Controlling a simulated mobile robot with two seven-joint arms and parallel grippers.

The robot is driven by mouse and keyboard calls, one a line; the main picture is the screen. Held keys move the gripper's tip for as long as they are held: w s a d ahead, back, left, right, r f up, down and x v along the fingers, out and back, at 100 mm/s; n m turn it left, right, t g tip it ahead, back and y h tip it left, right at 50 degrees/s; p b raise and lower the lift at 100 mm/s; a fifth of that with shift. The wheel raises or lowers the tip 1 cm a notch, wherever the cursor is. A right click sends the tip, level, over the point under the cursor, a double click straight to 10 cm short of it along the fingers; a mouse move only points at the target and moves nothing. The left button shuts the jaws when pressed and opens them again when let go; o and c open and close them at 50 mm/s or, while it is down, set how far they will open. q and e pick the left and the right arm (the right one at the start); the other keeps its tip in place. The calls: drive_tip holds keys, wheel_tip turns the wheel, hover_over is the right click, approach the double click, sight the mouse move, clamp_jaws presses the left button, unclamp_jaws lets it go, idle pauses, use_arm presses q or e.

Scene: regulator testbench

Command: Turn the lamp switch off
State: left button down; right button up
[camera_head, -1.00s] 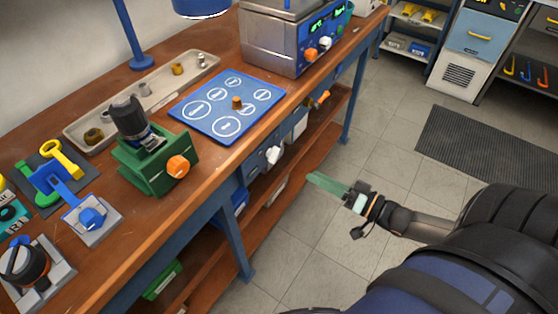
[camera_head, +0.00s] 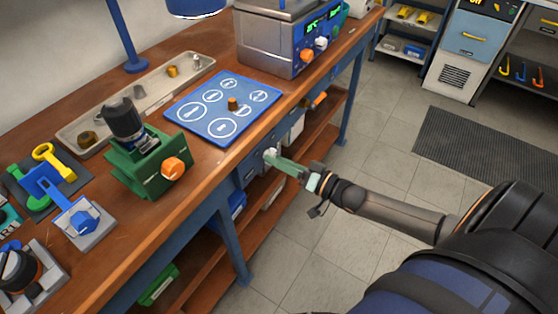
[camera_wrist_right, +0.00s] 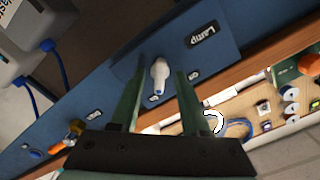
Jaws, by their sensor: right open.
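The lamp switch is a white knob (camera_head: 269,154) on the blue front rail of the bench. It also shows in the right wrist view as a white lever knob (camera_wrist_right: 160,76) on a blue panel, close to a plate reading "Lamp" (camera_wrist_right: 202,34). My right gripper (camera_head: 275,160) is at the bench front with its green fingers reaching to the knob. In the right wrist view my open right gripper (camera_wrist_right: 160,82) has one finger on each side of the knob, with gaps visible. Whether the fingertips touch the panel cannot be told. My left gripper is not in view.
A blue board with circles (camera_head: 205,118) and a green vise (camera_head: 150,170) stand on the wooden bench. A metal box with knobs (camera_head: 270,42) is at the back. An orange knob (camera_wrist_right: 76,130) sits farther along the blue panel.

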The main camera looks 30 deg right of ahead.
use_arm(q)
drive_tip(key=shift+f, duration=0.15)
use_arm(e)
clamp_jaws()
idle(0.6)
use_arm(q)
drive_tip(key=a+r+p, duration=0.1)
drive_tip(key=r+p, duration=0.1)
drive_tip(key=p, duration=0.1)
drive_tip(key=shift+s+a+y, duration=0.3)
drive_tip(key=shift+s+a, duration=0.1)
use_arm(e)
drive_tip(key=n, duration=1.5)
drive_tip(key=shift+d+n, duration=0.1)
drive_tip(key=shift+n, duration=0.5)
unclamp_jaws()
drive_tip(key=shift+d, duration=0.1)
